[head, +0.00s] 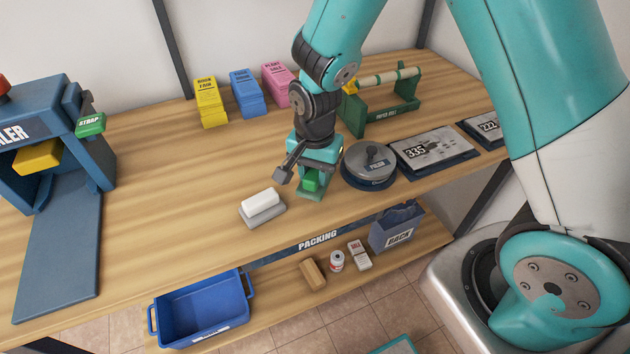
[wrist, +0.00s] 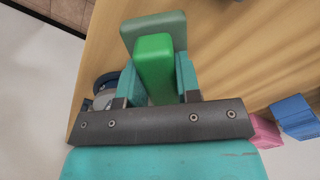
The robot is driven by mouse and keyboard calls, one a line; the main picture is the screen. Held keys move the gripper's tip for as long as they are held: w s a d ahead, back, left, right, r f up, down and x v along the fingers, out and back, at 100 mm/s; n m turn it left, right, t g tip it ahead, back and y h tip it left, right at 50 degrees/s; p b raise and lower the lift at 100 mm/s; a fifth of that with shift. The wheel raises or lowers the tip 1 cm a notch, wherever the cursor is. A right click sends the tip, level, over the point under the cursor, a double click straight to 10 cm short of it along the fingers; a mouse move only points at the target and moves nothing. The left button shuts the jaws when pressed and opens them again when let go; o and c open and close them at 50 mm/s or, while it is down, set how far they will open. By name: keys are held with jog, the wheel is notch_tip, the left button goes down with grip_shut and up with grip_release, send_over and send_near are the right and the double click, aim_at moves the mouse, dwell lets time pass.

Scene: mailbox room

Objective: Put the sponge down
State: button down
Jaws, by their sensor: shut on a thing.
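My gripper (head: 312,172) points down over the wooden bench and is shut on a green block with a paler green base, which I take to be the sponge (head: 310,185). In the wrist view the sponge (wrist: 154,70) sits between the two teal fingers of my gripper (wrist: 156,85), its pale base beyond the fingertips. The base is at or just above the bench top; I cannot tell whether it touches. A similar white block on a grey base (head: 262,206) lies on the bench to the left, apart from the sponge.
Yellow (head: 210,103), blue (head: 247,93) and pink (head: 278,85) boxes stand behind. A blue bin (head: 201,309) sits below the front edge.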

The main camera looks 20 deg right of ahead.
aim_at(315, 174)
jog(key=shift+f, duration=1.7)
jog(key=shift+f, duration=0.15)
jog(key=c, duration=0.8)
grip_release()
notch_tip(315, 174, up, 12)
jog(key=shift+f+b, duration=0.25)
jog(key=shift+b, duration=0.2)
jog(key=shift+s+a+r+n, duration=0.15)
jog(key=shift+s+r+n, duration=0.15)
jog(key=shift+r, duration=0.3)
jog(key=shift+s+a+r+n, duration=0.1)
jog(key=shift+s+r+n, duration=0.2)
jog(key=shift+r, duration=0.3)
jog(key=s+a+r+n+y, duration=0.2)
jog(key=s+r+n, duration=0.3)
jog(key=s+n, duration=0.2)
jog(key=s+a+r+n+y, duration=0.2)
jog(key=s+r+n, duration=0.4)
jog(key=s+n, duration=0.2)
jog(key=shift+s, duration=1.15)
